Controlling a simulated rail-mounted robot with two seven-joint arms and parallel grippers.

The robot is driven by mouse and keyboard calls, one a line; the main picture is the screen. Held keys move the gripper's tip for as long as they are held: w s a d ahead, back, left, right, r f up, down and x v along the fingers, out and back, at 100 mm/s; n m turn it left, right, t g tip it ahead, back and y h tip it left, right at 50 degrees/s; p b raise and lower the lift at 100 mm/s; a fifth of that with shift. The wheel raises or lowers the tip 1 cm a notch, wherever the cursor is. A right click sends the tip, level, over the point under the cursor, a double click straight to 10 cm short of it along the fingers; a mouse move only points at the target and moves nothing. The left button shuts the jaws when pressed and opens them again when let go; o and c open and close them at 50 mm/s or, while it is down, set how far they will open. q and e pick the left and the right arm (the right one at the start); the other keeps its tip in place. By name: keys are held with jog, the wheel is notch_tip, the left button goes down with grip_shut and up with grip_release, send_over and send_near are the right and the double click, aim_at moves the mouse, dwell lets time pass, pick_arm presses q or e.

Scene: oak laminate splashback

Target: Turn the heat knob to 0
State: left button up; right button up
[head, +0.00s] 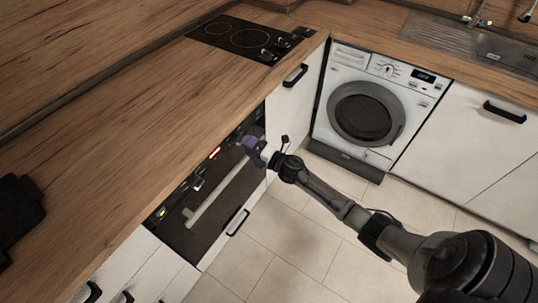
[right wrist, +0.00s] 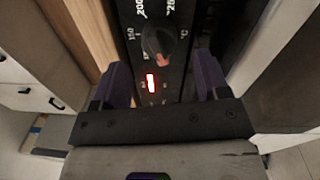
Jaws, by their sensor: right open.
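The heat knob (right wrist: 155,40) is a dark round knob on the black oven panel, with a dial marked 150, 200, 250 and °C around it. A small reddish mark shows on its lower side in the right wrist view; the exact setting is hard to read. My right gripper (right wrist: 162,78) is open, its two purple fingers on either side of the panel, the knob lying beyond and between them, apparently untouched. In the head view my right gripper (head: 254,147) is at the upper right part of the oven (head: 222,178) front and hides the knob. My left gripper is not in view.
A lit red display (right wrist: 151,82) is beside the knob. The oven's long handle (head: 215,192) runs below the panel. The wooden worktop (head: 130,140) overhangs the oven, with a hob (head: 240,37) on it. A washing machine (head: 367,110) stands to the right. The tiled floor is clear.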

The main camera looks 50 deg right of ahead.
jog(key=s+d+p, duration=0.1)
jog(key=s, duration=0.8)
jog(key=shift+s+d+f, duration=0.25)
jog(key=shift+s+d, duration=0.05)
jog(key=shift+s, duration=0.05)
